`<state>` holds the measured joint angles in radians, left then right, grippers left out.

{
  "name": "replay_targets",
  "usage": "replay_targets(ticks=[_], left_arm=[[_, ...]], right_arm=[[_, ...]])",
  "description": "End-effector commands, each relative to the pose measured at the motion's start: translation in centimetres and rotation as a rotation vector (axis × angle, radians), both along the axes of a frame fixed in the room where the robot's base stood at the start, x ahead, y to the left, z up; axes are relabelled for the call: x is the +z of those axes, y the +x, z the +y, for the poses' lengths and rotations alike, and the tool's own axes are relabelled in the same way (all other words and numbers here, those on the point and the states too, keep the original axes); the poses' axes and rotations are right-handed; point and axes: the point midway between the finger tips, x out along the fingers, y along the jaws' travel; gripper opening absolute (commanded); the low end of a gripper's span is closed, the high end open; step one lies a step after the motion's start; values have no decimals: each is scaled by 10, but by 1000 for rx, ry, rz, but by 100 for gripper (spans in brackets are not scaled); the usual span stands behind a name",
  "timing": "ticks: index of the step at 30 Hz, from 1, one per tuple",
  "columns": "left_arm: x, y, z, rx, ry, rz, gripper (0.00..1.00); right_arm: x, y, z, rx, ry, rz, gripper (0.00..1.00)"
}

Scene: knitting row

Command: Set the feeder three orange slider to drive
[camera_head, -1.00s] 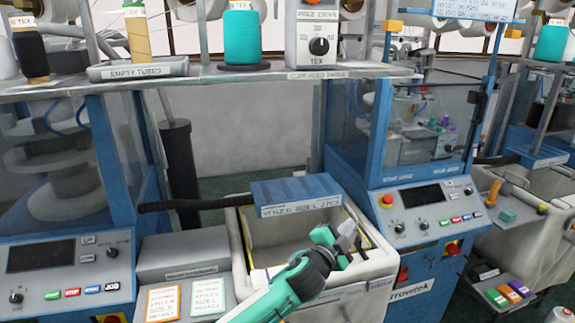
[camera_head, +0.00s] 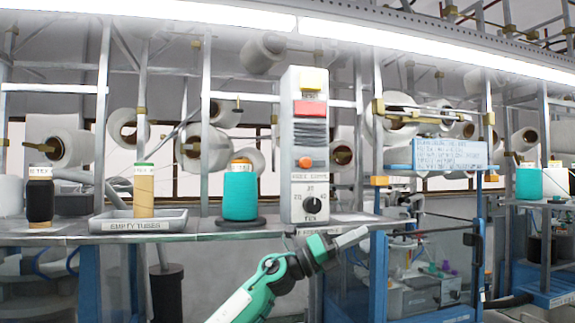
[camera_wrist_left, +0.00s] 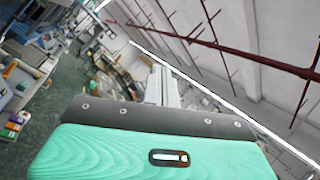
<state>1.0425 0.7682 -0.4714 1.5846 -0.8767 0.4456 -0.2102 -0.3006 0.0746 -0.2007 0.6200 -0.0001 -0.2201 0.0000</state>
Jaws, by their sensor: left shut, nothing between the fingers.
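An orange slider (camera_head: 305,162) sits on the front of a tall grey control box (camera_head: 296,205) in the head view. The label plate under it is too small to read with certainty, and I cannot tell which position the slider is in. My left gripper (camera_head: 352,237) is shut and empty, below and to the right of the box's dial, apart from the slider. It points to the right and slightly up. In the left wrist view the shut fingers (camera_wrist_left: 163,86) show beyond the green housing, with no slider there. My right gripper is not in view.
The box stands on a grey shelf (camera_head: 200,234). A teal yarn cone (camera_head: 240,194), a tray labelled empty tubes (camera_head: 138,222) and a black cone (camera_head: 40,199) stand to its left. A blue-framed machine and a hanging sign (camera_head: 450,154) are to its right.

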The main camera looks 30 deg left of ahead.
Motion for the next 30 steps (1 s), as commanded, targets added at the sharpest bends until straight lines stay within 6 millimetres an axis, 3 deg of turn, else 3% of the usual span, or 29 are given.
replay_targets(ticks=[1,8,18,24,30], left_arm=[[16,-2,8,10,54,-30,0],[70,-17,44,59,308,-121,0],[142,-60,130,185,654,-166,0],[174,-97,189,267,806,-140,0],[189,-126,229,317,885,-103,0]], right_arm=[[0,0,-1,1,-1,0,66],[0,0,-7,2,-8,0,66],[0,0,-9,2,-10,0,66],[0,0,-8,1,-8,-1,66],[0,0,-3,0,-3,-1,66]])
